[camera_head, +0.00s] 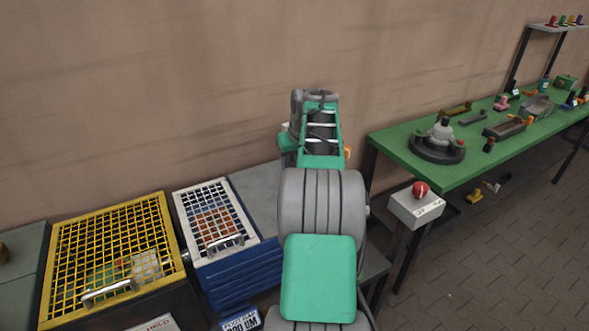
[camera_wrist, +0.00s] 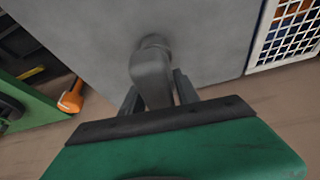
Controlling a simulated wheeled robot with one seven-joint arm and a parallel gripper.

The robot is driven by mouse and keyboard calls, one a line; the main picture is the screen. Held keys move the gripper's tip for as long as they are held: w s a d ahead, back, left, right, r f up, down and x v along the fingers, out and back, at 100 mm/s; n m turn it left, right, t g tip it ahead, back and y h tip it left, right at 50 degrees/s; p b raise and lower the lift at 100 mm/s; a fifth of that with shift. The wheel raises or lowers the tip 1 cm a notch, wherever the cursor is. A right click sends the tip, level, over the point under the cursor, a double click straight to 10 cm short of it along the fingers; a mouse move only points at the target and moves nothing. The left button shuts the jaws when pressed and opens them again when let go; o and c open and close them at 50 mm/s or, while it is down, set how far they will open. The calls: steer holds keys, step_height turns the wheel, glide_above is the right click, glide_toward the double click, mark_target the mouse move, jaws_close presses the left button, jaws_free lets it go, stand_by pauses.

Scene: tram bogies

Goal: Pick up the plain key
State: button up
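In the wrist view, a smooth grey piece with a bent, rounded end (camera_wrist: 151,72) is over the flat grey surface (camera_wrist: 215,45). It appears to be the plain key, though its full shape is not visible. My gripper (camera_wrist: 156,88) has one dark finger on each side of this piece. The fingers are very close to it, but I cannot tell if they press on it. In the head view, my arm covers the fingers and the key; only part of the grey bench top (camera_head: 257,187) shows left of the arm.
A white-framed blue crate (camera_head: 216,222) and a yellow mesh-topped crate (camera_head: 108,258) stand left of the arm. A green table (camera_head: 405,155) with several parts is on the right. A box with a red button (camera_head: 420,189) is before it. An orange item (camera_wrist: 71,97) lies near the gripper.

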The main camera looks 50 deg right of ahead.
jaws_close()
steer(key=shift+r, duration=0.1)
stand_by(0.5)
